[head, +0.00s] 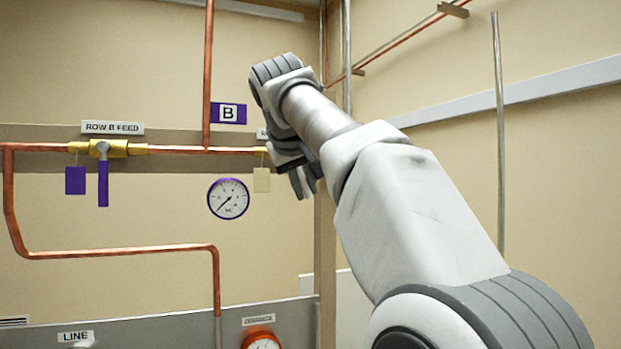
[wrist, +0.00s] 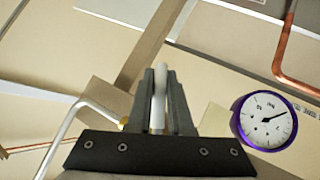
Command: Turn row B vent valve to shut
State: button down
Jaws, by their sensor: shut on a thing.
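The row B vent valve is mostly hidden behind my gripper in the head view; a bit of brass shows at the right end of the copper pipe, above a cream tag (head: 261,180). My gripper (head: 303,184) is at that pipe end with its fingers pointing down. In the wrist view, my gripper (wrist: 160,78) is shut on a pale, rod-like handle (wrist: 157,102), which stands between the two grey fingers. The handle's angle to the pipe cannot be told from the head view.
The ROW B FEED valve (head: 103,149) has a purple handle hanging down and a purple tag. A purple-rimmed gauge (head: 228,198) hangs below the pipe, close to my gripper; it also shows in the wrist view (wrist: 264,122). Copper pipe (head: 120,252) runs lower left.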

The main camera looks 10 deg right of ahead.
jog(key=shift+s+a+f+m+g+y, duration=0.15)
jog(key=shift+a+m+g+y, duration=0.1)
jog(key=shift+a+m+y, duration=0.5)
jog(key=shift+s+a+f+m+g+y, duration=0.2)
jog(key=shift+a+y, duration=0.35)
jog(key=shift+y, duration=0.4)
jog(key=shift+r, duration=0.1)
jog(key=c, duration=0.8)
grip_release()
jog(key=shift+a, duration=0.1)
jog(key=shift+c, duration=0.2)
